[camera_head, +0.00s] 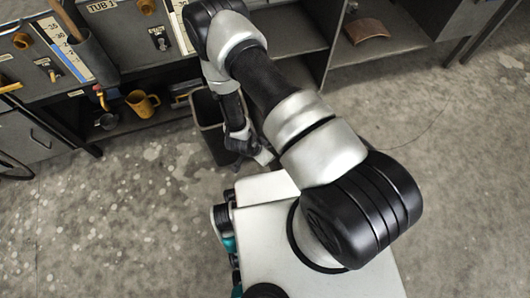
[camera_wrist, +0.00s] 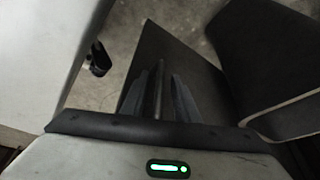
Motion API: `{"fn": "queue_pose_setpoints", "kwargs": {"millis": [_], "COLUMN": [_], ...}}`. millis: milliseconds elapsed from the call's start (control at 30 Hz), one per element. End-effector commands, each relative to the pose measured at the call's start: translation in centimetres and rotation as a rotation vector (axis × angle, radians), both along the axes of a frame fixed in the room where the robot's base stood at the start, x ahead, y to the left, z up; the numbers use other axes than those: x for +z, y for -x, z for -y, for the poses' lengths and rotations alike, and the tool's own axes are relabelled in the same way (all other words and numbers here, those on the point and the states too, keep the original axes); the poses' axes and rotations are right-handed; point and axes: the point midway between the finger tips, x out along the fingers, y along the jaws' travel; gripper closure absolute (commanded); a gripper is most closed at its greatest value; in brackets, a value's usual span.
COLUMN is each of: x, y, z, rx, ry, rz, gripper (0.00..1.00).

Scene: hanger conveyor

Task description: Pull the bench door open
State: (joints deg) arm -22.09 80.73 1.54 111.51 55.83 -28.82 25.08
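The grey bench (camera_head: 285,40) runs along the top of the head view. A closed grey door panel with a slanted handle (camera_head: 40,138) shows at its lower left, well away from my gripper. My gripper (camera_head: 264,157) hangs low in front of the bench's middle opening, partly hidden by my arm. In the wrist view my gripper (camera_wrist: 158,98) has its two dark fingers apart. A thin dark upright edge (camera_wrist: 158,85) stands between them, with gaps on both sides. A flat dark panel (camera_wrist: 185,50) lies behind it.
A yellow mug (camera_head: 142,103) sits on the lower shelf. A brown curved piece (camera_head: 367,31) lies in the right compartment. The speckled floor at left and right is clear.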

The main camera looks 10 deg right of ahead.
Motion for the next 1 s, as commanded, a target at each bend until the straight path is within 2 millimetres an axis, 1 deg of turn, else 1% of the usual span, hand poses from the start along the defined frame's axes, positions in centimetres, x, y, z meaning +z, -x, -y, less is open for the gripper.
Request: {"fn": "queue_pose_setpoints", "kwargs": {"millis": [167, 500, 700, 833, 1000], "x": [2.2, 10.0, 13.7, 15.2, 16.0], "y": [0.4, 2.1, 3.0, 3.4, 3.7], "z": [-0.7, -3.4, -4.7, -5.2, -5.5], "rx": [0.001, 0.004, 0.003, 0.002, 0.001], "ry": [-0.001, -0.002, -0.002, -0.001, 0.000], "rz": [0.002, 0.003, 0.002, 0.001, 0.000], "gripper": [0.72, 0.72, 0.72, 0.72, 0.72]}}
